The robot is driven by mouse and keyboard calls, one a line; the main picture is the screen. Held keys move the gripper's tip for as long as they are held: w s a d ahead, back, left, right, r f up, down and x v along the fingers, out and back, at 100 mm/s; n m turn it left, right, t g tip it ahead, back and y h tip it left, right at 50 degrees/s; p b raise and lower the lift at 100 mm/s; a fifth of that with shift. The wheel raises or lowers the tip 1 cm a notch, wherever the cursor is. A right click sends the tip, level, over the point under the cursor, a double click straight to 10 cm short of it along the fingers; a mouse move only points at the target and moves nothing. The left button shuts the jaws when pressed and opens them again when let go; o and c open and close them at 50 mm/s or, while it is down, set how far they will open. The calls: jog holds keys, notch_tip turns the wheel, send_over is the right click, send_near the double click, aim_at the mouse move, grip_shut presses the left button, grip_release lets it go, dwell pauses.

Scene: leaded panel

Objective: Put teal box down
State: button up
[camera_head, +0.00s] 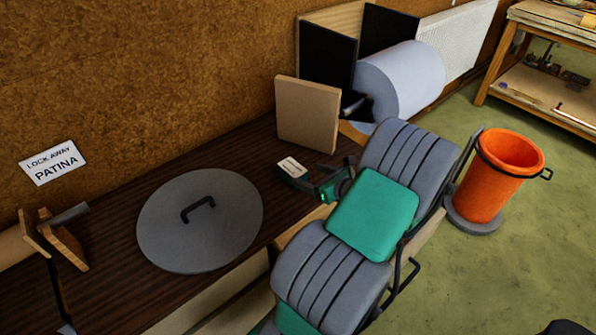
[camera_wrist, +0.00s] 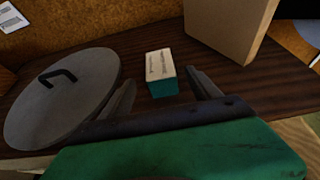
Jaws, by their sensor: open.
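The teal box (camera_head: 293,169) is small, with a cream printed label on its top face. It appears to rest on the dark wooden bench (camera_head: 110,230), between the round grey lid and the tan block. In the wrist view the box (camera_wrist: 161,74) shows its label and a teal end facing me. My gripper (camera_head: 314,187) is open, close to the box on its right side in the head view. In the wrist view my two fingers (camera_wrist: 160,80) are spread to either side of the box's near end, with visible gaps. I cannot tell how far the fingertips reach along it.
A round grey lid with a black handle (camera_head: 200,222) lies left of the box. A tan block (camera_head: 308,114) stands behind it. A grey roll (camera_head: 400,80) and black panels (camera_head: 327,56) are at the back. An orange bucket (camera_head: 500,176) stands right, on the green floor.

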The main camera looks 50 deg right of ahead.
jog(key=v, duration=0.3)
jog(key=w+a+n+y, duration=0.1)
jog(key=w+a+n, duration=0.1)
jog(key=w+a+n+g+y, duration=0.1)
jog(key=a+n, duration=0.1)
jog(key=w+a+n+g, duration=0.1)
jog(key=w+a+n, duration=0.1)
jog(key=a+n, duration=0.1)
jog(key=shift+w+a+y, duration=0.1)
jog(key=shift+w+y, duration=0.25)
jog(key=shift+y, duration=0.05)
jog(key=w+a+n+g, duration=0.1)
jog(key=a+n, duration=0.2)
jog(key=w+a+n+g+y, duration=0.1)
jog(key=a+n, duration=0.2)
jog(key=a, duration=0.1)
jog(key=w+a+r+n+g, duration=0.1)
jog(key=a+n, duration=0.2)
jog(key=shift+w+a+g, duration=0.2)
jog(key=shift+w+g, duration=0.1)
jog(key=shift+g, duration=0.1)
jog(key=s+a+r+n+g+h, duration=0.1)
jog(key=s+a+r+n, duration=0.3)
jog(key=a+n, duration=0.5)
jog(key=s+a+r+n+g+h, duration=0.1)
jog(key=s+a+r+n+g, duration=0.2)
jog(key=a+n, duration=0.7)
jog(key=shift+s+r+n, duration=0.35)
jog(key=shift+s+n, duration=0.25)
jog(key=shift+n, duration=0.6)
